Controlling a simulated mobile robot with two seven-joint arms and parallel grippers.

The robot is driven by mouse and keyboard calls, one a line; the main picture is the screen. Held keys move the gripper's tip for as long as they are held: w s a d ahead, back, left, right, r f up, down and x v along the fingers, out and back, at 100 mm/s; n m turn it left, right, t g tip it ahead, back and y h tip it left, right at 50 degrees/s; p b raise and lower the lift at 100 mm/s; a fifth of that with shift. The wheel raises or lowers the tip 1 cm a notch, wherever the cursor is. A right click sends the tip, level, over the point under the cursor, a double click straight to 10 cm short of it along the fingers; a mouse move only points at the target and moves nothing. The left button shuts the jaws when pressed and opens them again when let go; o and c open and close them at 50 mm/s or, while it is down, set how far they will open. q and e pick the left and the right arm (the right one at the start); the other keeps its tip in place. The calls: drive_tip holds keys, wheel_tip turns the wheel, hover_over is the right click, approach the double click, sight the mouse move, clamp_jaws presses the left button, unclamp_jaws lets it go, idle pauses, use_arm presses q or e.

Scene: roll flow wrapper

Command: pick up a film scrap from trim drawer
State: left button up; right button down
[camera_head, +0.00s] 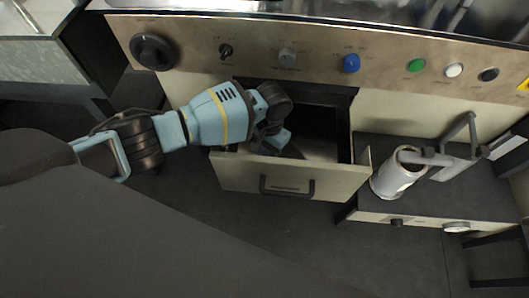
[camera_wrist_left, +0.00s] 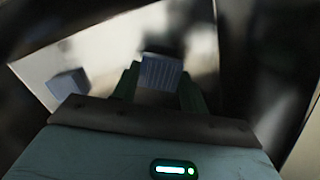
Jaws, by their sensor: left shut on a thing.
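The trim drawer (camera_head: 235,172) is pulled open below the control panel, with a bar handle on its front. My left gripper (camera_head: 282,142) reaches down into the drawer, and its fingertips are hidden in the head view. In the left wrist view my left gripper (camera_wrist_left: 158,85) is shut on a small blue-grey film scrap (camera_wrist_left: 160,73) with a ribbed face, held between the two dark green fingers. A second blue-grey film scrap (camera_wrist_left: 68,83) lies on the pale drawer floor to the left, apart from the gripper. My right gripper is not in view.
The control panel (camera_head: 315,55) with knobs and buttons runs above the drawer. A white film roll (camera_head: 397,174) stands on a dark-topped unit to the right, near a metal bracket. The drawer's walls surround the gripper closely. Dark floor is clear in front of the drawer.

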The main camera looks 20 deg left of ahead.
sight(265, 153)
use_arm(q)
wheel_tip(265, 153, up, 6)
drive_tip(key=shift+r+p, duration=0.25)
drive_tip(key=shift+p, duration=0.8)
drive_tip(key=shift+w+r, duration=0.1)
drive_tip(key=shift+r, duration=0.55)
